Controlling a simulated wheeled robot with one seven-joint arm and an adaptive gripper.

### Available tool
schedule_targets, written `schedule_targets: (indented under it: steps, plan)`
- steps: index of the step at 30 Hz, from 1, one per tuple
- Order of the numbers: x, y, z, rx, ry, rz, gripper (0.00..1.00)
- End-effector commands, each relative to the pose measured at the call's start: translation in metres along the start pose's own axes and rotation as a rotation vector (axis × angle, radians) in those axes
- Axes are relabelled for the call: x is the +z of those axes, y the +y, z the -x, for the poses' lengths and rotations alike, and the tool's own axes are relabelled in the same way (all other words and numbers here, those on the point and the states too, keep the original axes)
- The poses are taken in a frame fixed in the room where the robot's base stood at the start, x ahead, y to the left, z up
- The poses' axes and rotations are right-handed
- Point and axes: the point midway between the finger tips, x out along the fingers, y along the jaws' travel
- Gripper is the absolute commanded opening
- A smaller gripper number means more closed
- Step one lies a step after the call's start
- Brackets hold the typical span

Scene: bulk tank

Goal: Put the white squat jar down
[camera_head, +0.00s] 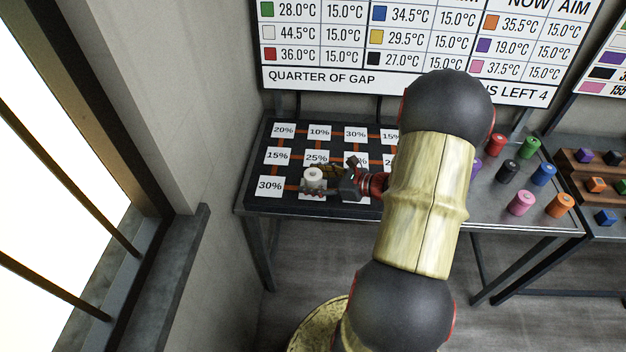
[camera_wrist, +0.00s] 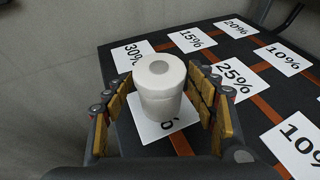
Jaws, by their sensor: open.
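The white squat jar (camera_head: 314,178) is upright at the left end of the dark board on the table. In the wrist view the jar (camera_wrist: 159,88) stands between the fingers of my gripper (camera_wrist: 163,104), over a white card (camera_wrist: 152,131) whose number it mostly hides. It appears to rest on that card, beside the 30% card (camera_wrist: 131,56). My gripper (camera_head: 319,182) is open around the jar, with padded fingers on both sides. A gap shows at the left finger; I cannot tell whether the right finger touches.
The dark board (camera_head: 257,146) carries several percent cards joined by orange lines. Several coloured cylinders, among them a pink one (camera_head: 520,203) and a red one (camera_head: 495,145), stand at the table's right. A wall chart (camera_head: 320,77) hangs behind. My arm hides the table's middle.

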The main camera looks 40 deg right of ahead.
Motion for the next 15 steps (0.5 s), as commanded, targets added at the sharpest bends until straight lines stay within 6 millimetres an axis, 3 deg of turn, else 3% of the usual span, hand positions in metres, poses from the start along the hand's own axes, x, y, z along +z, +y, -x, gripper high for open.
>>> schedule_targets:
  steps: [5, 15]
  plan:
    - [0.003, -0.001, 0.018, -0.004, 0.000, -0.001, 0.57]
    - [0.004, -0.002, 0.084, -0.005, 0.000, -0.001, 0.57]
